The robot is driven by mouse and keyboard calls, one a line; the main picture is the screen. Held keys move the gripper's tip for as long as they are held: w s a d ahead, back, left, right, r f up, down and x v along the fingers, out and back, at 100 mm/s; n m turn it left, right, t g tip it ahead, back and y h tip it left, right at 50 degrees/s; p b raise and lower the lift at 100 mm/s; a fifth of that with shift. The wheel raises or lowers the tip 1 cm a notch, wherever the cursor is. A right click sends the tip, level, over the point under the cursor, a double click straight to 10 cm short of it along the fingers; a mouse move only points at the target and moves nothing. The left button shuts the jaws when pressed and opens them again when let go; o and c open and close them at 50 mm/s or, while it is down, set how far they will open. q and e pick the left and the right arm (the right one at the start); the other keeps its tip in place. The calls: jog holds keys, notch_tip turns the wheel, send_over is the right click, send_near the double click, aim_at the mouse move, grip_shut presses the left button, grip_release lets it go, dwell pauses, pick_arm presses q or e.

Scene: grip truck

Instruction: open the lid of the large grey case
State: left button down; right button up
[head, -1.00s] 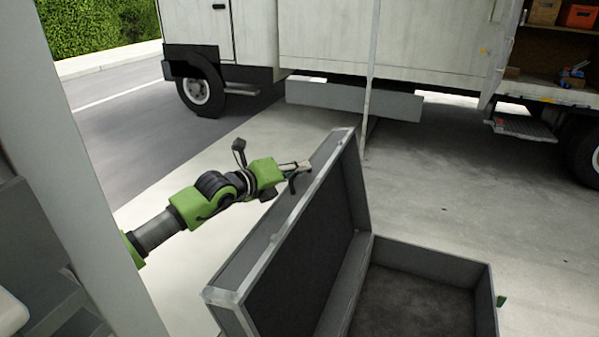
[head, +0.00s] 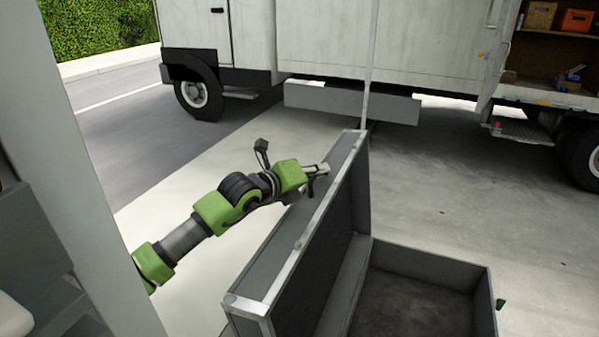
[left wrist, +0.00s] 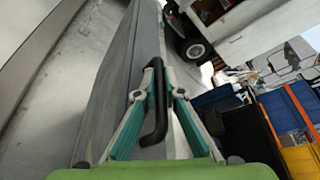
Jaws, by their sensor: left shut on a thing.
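The large grey case stands in the head view with its lid (head: 335,245) raised steeply on the left and its dark, empty-looking base (head: 410,300) at the lower right. The lid has pale metal edging, and its inner face is turned to the right. My left gripper (head: 322,170) is at the lid's raised edge, near the far end. In the left wrist view, its two fingers (left wrist: 157,95) are shut on a black handle (left wrist: 152,120) on the grey lid (left wrist: 125,70). My right gripper is not in view.
A white truck (head: 380,45) stands behind, with a grey step (head: 350,102) low on its side and an open cargo bay at the right. Concrete ground (head: 470,200) is clear between truck and case. A small green part (head: 500,303) shows beside the base's right wall.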

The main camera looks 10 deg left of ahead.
pick_arm(q)
jog(key=s+d+r, duration=0.1)
jog(key=d, duration=0.7)
jog(key=shift+s+d+r+b, duration=0.25)
jog(key=shift+s+d+b, duration=0.1)
jog(key=shift+d, duration=0.05)
jog(key=c, duration=2.4)
grip_release()
jog(key=shift+a, duration=0.1)
jog(key=v, duration=1.2)
